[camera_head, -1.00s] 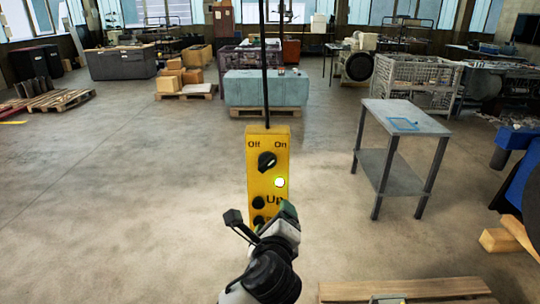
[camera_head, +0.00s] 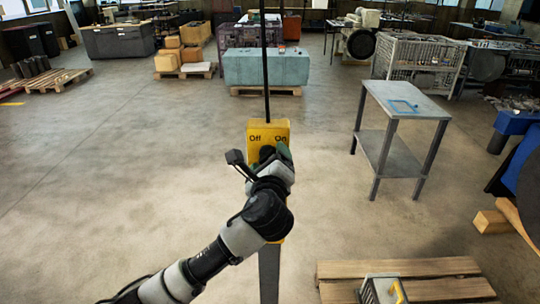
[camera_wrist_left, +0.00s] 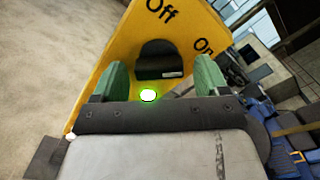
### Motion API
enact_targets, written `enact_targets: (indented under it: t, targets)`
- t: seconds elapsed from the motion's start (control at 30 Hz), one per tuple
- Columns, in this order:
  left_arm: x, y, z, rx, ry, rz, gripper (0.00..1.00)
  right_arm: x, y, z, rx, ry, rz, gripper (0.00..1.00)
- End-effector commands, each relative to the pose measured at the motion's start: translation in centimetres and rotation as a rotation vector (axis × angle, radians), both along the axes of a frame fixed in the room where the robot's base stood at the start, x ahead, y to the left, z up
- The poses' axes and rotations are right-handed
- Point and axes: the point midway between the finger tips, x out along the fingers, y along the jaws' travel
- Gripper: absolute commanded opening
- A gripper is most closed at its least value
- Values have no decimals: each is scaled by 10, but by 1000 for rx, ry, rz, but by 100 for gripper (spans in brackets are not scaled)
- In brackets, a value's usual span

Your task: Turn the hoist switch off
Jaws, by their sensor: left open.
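The yellow hoist control box (camera_head: 255,131) hangs from a black cable in the middle of the head view, with "Off" at its upper left and "On" at its upper right. My left gripper (camera_head: 268,160) is in front of it and hides most of its lower part. In the left wrist view, the black rotary switch knob (camera_wrist_left: 157,60) sits between the two green fingertips of my open left gripper (camera_wrist_left: 155,80). I cannot tell whether the fingers touch the knob. My right gripper is not in view.
A grey metal table (camera_head: 405,102) with a blue frame on top stands to the right. A wooden pallet (camera_head: 400,270) lies at the lower right. A teal block (camera_head: 266,67) sits on a pallet behind the box.

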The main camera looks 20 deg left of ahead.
Motion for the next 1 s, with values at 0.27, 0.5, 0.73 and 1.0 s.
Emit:
enact_targets:
  t: [0.27,0.5,0.73,1.0]
  targets:
    - [3,1,0,0,0,0,74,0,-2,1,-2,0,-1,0]
    - [3,1,0,0,0,0,45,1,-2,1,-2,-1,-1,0]
    - [3,1,-1,-2,1,0,25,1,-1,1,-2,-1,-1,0]
    - [3,1,-2,-62,-16,1,25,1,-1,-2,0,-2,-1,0]
